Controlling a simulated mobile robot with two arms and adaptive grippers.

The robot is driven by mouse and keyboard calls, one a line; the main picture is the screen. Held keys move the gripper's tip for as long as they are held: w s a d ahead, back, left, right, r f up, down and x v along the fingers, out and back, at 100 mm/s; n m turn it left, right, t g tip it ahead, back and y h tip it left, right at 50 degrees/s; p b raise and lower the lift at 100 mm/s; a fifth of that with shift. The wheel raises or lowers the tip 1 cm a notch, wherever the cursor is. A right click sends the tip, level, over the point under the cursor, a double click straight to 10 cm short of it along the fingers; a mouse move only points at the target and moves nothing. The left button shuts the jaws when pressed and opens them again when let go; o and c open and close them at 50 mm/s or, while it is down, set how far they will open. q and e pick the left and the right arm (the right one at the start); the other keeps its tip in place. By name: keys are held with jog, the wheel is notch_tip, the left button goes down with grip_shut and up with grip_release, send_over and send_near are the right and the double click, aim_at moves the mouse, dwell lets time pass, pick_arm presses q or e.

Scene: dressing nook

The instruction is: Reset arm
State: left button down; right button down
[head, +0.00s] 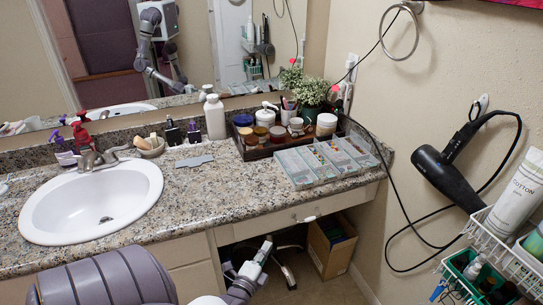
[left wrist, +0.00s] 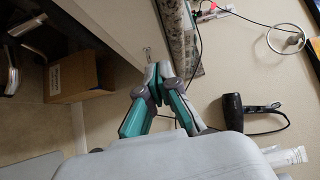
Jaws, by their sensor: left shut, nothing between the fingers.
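My left arm comes in at the bottom of the head view, and its left gripper (head: 260,252) is in front of the open space below the counter. In the left wrist view its two grey and teal fingers (left wrist: 157,72) come together at the tips, shut with nothing between them. The gripper stands apart from the counter's drawer front and holds nothing. My right gripper is in neither view.
The granite counter (head: 190,215) holds a white sink (head: 60,205), a dark tray (head: 255,150) of jars and clear organizer boxes (head: 305,167). A cardboard box (head: 330,247) stands below. A hair dryer (head: 447,177) and a wire basket (head: 500,255) hang on the right wall.

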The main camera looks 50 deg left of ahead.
pick_arm(q)
jog(key=shift+v, duration=0.8)
jog(key=shift+f, duration=0.1)
jog(key=s+d+f+n+g+h, duration=0.2)
jog(key=s+d+f, duration=0.2)
jog(key=f, duration=0.4)
jog(key=s+d+f+n+g+h, duration=0.1)
jog(key=s+d+f+g+h, duration=0.2)
jog(key=f, duration=0.4)
jog(key=s+d+f+n+g+h, duration=0.1)
jog(key=s+d+f+n+g, duration=0.1)
jog(key=s+d+f, duration=0.45)
jog(key=s+d+f+n+g, duration=0.2)
jog(key=s+f, duration=0.4)
jog(key=s, duration=0.4)
jog(key=s+d+f+n+g+p, duration=0.1)
jog(key=s+d+f+n+g, duration=0.2)
jog(key=s+f+g, duration=0.3)
jog(key=s+n, duration=0.1)
jog(key=s, duration=0.2)
jog(key=shift+s+d+f+g+h, duration=0.25)
jog(key=shift+s+d+g+h, duration=0.05)
jog(key=shift+s+h, duration=0.1)
